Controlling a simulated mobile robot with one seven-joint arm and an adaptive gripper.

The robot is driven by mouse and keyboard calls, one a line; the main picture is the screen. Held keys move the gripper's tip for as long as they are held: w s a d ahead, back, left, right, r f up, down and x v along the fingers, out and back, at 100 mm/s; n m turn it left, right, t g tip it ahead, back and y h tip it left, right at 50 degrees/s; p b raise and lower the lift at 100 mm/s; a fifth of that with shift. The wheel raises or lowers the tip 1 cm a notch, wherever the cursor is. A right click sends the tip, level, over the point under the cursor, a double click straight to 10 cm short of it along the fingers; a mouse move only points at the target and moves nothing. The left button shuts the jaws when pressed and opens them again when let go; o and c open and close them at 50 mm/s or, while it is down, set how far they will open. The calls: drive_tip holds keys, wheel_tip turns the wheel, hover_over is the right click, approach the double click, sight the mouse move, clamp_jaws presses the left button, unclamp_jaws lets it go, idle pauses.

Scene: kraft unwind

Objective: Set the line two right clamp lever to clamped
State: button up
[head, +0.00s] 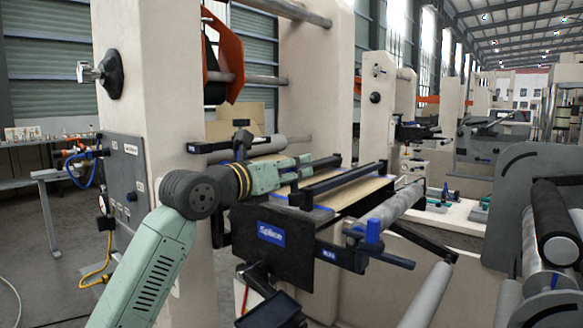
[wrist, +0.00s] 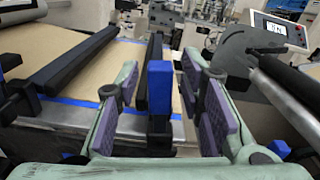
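My gripper (head: 300,168) is over the splice table in the head view, its two green fingers spread. In the wrist view my gripper (wrist: 164,98) is open, with purple pads on both sides of a blue-tipped lever (wrist: 160,75). The lever stands upright on a dark post, between the pads, with a visible gap on each side. I cannot tell from the frames which line or side this lever belongs to. The head view does not show it clearly behind the gripper. Another blue clamp handle (head: 372,229) sits at the near right end of the table.
A dark panel marked Splice (head: 271,235) fronts the table. A long black bar (wrist: 72,60) crosses the brown web beside the gripper. A grey roller (head: 392,208) runs along the right. A large dark roll (head: 553,225) stands at far right.

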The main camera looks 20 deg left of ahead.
clamp_jaws()
idle(0.7)
